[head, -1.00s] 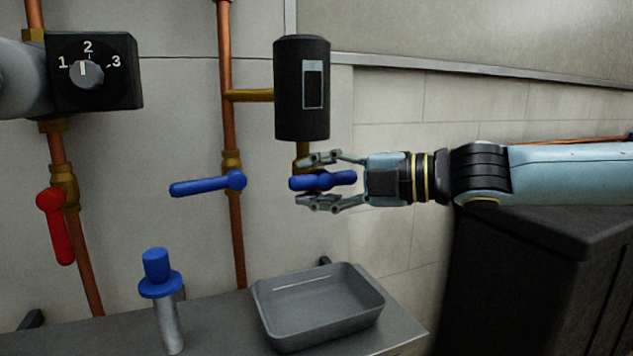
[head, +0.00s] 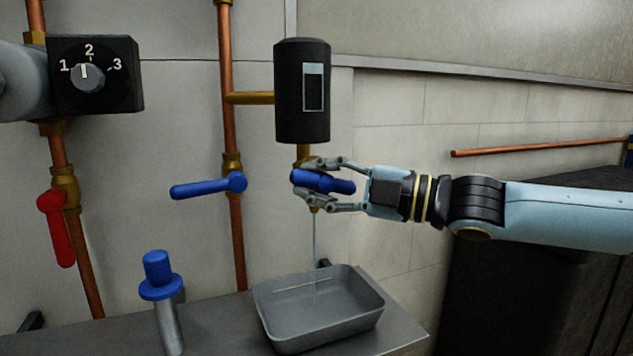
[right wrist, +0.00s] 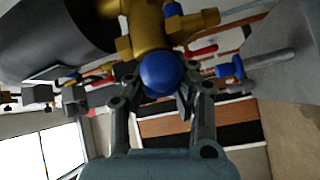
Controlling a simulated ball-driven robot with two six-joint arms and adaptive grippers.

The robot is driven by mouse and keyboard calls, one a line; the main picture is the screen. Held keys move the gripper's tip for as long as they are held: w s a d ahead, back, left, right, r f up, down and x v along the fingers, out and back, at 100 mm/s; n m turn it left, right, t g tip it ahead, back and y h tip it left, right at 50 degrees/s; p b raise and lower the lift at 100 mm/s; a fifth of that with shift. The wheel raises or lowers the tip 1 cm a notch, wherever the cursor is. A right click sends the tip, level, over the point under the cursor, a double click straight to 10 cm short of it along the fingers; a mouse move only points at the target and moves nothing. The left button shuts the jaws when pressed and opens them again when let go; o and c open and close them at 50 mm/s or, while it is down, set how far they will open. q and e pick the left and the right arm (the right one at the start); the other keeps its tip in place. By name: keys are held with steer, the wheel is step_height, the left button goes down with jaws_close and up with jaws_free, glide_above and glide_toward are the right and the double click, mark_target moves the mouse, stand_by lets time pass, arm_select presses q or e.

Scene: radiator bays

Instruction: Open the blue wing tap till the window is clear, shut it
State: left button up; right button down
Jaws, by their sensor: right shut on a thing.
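The blue wing tap (head: 342,187) sits below a black cylinder (head: 290,115) and is tilted, its right end lower. My right gripper (head: 306,181) is shut on it, one finger above and one below. In the right wrist view the round blue end of the tap (right wrist: 161,74) shows between the fingers. A thin stream of water (head: 314,240) falls from the spout into a grey tray (head: 345,328). The window (head: 313,86) on the cylinder has a lighter top part and a dark part below. My left gripper is not in view.
A blue lever (head: 205,188) is on the copper pipe to the left, and a red lever (head: 56,228) farther left. A dial box (head: 120,75) points near 2. A blue-capped cylinder (head: 160,288) stands on the shelf left of the tray.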

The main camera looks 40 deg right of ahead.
steer(key=m+t, duration=0.2)
steer(key=m, duration=0.1)
steer(key=shift+d+t+y, duration=0.15)
steer(key=shift+t+y, duration=0.15)
steer(key=shift+y, duration=0.1)
steer(key=m+t, duration=0.2)
steer(key=m+t+h+p, duration=0.1)
steer(key=m, duration=0.2)
steer(key=shift+d+r+t+h, duration=0.1)
steer(key=shift+d+t+h, duration=0.05)
steer(key=shift+t+h, duration=0.2)
steer(key=shift+s+d+m+t+h, duration=0.1)
steer(key=shift+m+t+h, duration=0.9)
steer(key=shift+m, duration=1)
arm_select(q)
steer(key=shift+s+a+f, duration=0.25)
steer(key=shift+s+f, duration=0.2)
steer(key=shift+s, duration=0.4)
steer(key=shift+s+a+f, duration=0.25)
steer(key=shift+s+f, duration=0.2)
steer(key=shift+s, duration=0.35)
arm_select(e)
steer(key=shift+m+t+h, duration=0.45)
steer(key=shift+m+h, duration=0.1)
steer(key=shift+m, duration=0.25)
